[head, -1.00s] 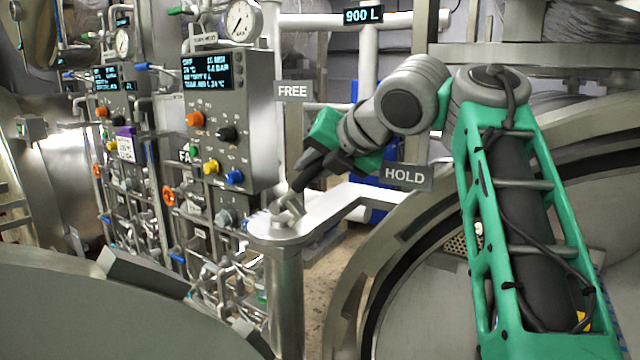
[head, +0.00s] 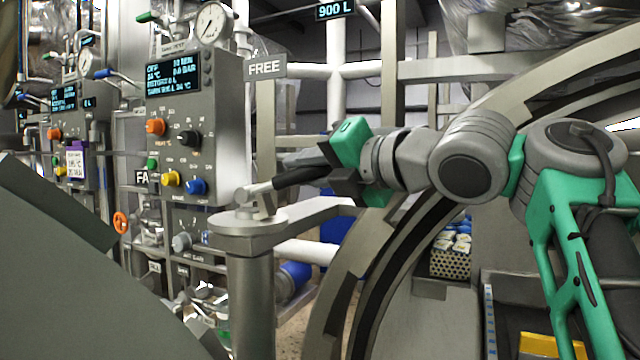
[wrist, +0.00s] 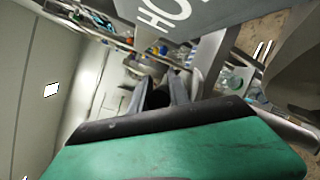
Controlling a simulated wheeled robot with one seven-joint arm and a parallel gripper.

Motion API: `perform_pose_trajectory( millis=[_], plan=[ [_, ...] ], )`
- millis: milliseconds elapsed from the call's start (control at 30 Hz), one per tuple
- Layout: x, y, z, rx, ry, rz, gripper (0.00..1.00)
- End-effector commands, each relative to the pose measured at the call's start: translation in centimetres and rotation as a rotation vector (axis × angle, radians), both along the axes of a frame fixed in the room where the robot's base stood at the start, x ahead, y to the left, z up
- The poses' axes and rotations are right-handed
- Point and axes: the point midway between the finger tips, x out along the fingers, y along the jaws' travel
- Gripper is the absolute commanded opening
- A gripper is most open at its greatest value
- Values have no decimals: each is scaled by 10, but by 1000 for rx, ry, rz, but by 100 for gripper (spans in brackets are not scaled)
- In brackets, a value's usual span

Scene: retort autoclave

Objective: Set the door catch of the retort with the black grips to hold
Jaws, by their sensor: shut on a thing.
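The door catch (head: 247,218) is a metal post with a round cap and a short silver lever (head: 255,194) on top. My gripper (head: 285,180) comes from the right, with its dark fingers shut on the lever just above the cap. The lever lies nearly level, pointing right toward my gripper. The FREE plate (head: 265,67) stands behind and above the catch. The HOLD plate shows partly in the wrist view (wrist: 180,14), close above my fingers; in the head view it is not visible. In the wrist view, the fingers (wrist: 165,95) close around something dark, poorly seen.
A control panel (head: 190,125) with coloured knobs and a gauge stands left of the catch. A large round retort opening (head: 400,270) lies right, behind my arm. A grey curved door (head: 80,290) fills the lower left. A metal bracket arm (head: 310,212) runs right from the post.

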Motion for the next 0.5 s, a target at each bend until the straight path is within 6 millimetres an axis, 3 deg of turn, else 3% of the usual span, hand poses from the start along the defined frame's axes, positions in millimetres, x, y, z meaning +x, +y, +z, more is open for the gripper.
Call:
perform_pose_trajectory(
  millis=[367,400,500],
  plan=[
    [0,0,-2,4,3,2,0],
    [1,0,-2,3,4,2,24],
    [1,0,-2,4,3,1,32]
  ],
)
